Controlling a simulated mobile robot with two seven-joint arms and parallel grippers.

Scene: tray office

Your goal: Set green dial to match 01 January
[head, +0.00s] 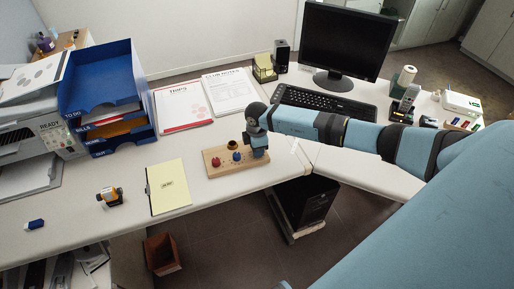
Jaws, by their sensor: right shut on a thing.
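A wooden board (226,170) lies near the front edge of the desk. It carries a red dial (216,162), a blue dial (237,157) and a dark brass-coloured round piece (232,145) behind them. My right gripper (258,153) points down at the board's right end and is shut. No green dial shows; the spot under the gripper, in line with the other dials, is hidden by it. A yellow notepad (169,187) lies left of the board, with small dark print too small to read. My left gripper is not in view.
Blue letter trays (100,75) and a printer (40,135) stand at the left. Papers (183,106) lie behind the board. A keyboard (322,103) and monitor (348,42) are behind my right arm. A small orange-and-black item (111,196) lies left of the notepad.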

